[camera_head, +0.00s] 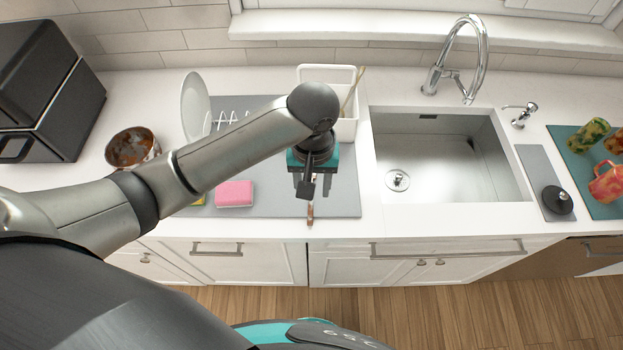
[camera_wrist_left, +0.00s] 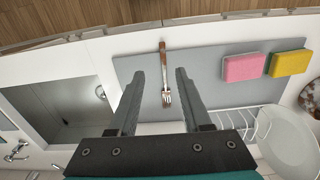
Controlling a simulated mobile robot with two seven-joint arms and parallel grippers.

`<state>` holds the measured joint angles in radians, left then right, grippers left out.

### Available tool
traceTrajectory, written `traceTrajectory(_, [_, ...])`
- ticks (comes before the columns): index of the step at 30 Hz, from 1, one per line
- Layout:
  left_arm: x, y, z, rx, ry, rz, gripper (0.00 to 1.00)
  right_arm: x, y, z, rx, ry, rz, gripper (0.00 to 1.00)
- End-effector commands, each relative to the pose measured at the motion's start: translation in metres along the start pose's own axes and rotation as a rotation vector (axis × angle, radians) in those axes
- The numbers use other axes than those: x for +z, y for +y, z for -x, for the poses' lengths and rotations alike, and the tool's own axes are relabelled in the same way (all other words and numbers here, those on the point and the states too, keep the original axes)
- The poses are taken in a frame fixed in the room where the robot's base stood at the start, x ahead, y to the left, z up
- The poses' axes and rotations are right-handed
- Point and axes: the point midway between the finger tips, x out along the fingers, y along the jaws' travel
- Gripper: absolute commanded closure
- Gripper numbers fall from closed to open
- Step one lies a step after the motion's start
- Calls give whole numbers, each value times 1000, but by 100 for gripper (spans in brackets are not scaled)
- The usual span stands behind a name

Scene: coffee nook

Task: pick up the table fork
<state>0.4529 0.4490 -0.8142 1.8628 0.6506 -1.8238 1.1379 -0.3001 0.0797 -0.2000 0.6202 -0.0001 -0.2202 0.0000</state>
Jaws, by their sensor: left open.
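The table fork (camera_wrist_left: 164,67) has a brown handle and metal tines and lies on the grey mat (camera_wrist_left: 205,45). Its handle end reaches past the mat's front edge onto the white counter. In the head view only the handle end (camera_head: 310,212) shows; my gripper hides the rest. My left gripper (camera_head: 305,188) points down above the mat. In the left wrist view my left gripper (camera_wrist_left: 157,75) is open and empty, with the fork between its two fingers in the picture, closer to the left finger. I see no contact. My right gripper is not in view.
A pink sponge (camera_head: 234,194) and a yellow sponge (camera_wrist_left: 286,64) lie beside the fork. A dish rack (camera_wrist_left: 248,122) with a white plate (camera_head: 194,105) stands behind. The sink (camera_head: 440,158) is right of the mat. A rusty-looking pot (camera_head: 131,150) stands left.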

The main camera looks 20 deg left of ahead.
Motion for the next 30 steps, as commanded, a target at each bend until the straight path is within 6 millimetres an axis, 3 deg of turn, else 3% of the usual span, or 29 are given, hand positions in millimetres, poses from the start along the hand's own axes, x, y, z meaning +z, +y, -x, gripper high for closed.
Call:
traceTrajectory(12, [0, -1, -81, -3, -2, 1, 51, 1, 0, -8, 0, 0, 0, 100])
traceTrajectory(22, [0, -2, -106, -1, -1, 0, 51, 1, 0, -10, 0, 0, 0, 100])
traceTrajectory(30, [-1, -5, -142, 0, 0, -1, 51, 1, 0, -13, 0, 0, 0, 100])
